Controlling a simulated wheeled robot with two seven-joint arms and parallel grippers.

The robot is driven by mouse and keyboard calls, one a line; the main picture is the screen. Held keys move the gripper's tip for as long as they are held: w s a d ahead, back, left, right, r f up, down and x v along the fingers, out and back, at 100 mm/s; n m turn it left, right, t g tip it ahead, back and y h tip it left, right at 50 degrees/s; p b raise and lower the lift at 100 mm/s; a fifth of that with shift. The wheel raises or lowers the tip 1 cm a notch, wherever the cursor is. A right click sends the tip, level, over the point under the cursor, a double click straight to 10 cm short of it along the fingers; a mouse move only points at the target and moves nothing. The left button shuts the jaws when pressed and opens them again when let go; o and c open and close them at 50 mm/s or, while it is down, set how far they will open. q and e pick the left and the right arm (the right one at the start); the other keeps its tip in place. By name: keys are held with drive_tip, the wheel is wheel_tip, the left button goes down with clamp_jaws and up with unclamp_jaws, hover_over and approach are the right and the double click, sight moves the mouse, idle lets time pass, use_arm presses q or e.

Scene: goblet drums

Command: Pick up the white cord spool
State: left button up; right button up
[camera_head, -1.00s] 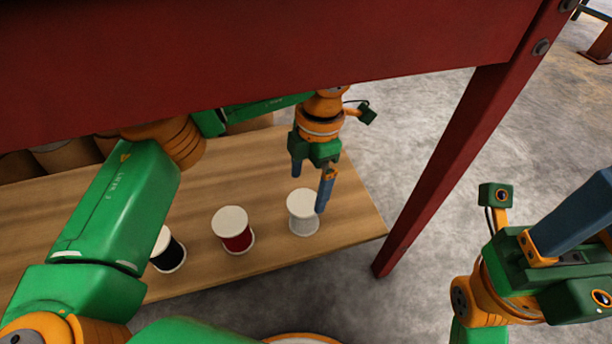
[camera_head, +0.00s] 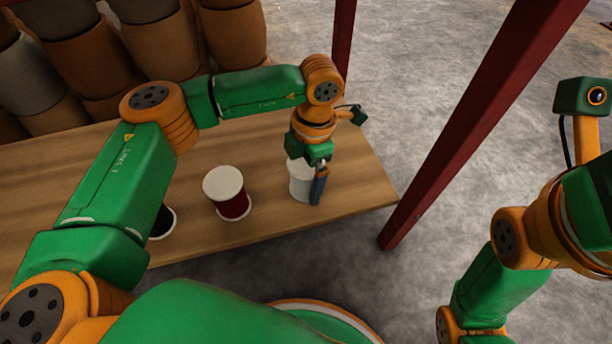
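The white cord spool (camera_head: 299,187) stands upright near the right end of the wooden shelf. My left gripper (camera_head: 315,186) is down at the spool from above. One blue finger lies across the spool's right front side; the other finger is hidden, so I cannot tell whether the gripper is closed on it. The gripper's body covers part of the spool's top. My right arm is at the right edge, and its fingers are out of view.
A red cord spool (camera_head: 229,194) with white ends stands left of the white one. A black spool (camera_head: 162,222) is partly behind my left arm. Several brown drums (camera_head: 162,45) stand behind the shelf (camera_head: 365,185). A red post (camera_head: 455,145) rises by the shelf's right end.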

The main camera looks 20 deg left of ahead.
use_arm(q)
drive_tip(key=shift+r, duration=0.15)
drive_tip(key=c, duration=1.2)
